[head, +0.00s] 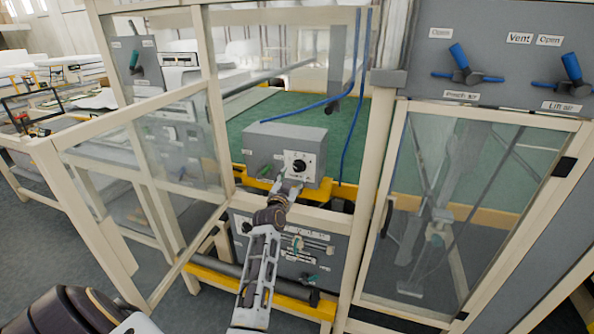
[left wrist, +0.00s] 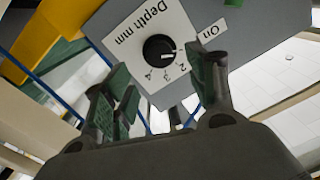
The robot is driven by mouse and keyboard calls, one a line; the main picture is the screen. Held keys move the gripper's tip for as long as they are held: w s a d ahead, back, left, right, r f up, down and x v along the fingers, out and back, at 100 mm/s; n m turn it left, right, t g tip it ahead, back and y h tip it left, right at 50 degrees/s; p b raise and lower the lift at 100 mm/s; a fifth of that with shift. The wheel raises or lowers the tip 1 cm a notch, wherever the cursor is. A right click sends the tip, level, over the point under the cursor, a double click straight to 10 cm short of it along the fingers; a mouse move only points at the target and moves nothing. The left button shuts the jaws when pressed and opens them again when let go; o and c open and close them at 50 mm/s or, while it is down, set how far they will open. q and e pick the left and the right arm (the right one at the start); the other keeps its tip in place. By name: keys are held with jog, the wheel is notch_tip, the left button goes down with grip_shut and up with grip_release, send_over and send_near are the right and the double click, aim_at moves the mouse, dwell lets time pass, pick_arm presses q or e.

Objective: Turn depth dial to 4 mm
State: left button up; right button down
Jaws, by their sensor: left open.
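The depth dial is a black round knob (left wrist: 159,48) on a white plate marked "Depth mm" (left wrist: 140,38), upside down in the left wrist view. Its white pointer mark faces right and slightly down, near a small mark before the 2. The figures 2, 3 and 4 run along the plate's lower edge. In the head view the dial (head: 299,166) is on the front of a grey box (head: 285,140). My left gripper (head: 289,187) is just in front of and below the dial. Its green-padded fingers (left wrist: 165,92) are open, with nothing between them. My right gripper is not in view.
A green switch (head: 264,171) is left of the dial. Cream posts (head: 371,170) and an opened glass door (head: 150,150) frame the opening. Blue hoses (head: 356,120) hang beside the box. A yellow rail (head: 318,192) runs below it.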

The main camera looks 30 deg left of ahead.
aim_at(298, 169)
pick_arm(q)
jog(key=shift+p+x, duration=0.4)
jog(key=shift+x, duration=2.9)
jog(key=c, duration=1)
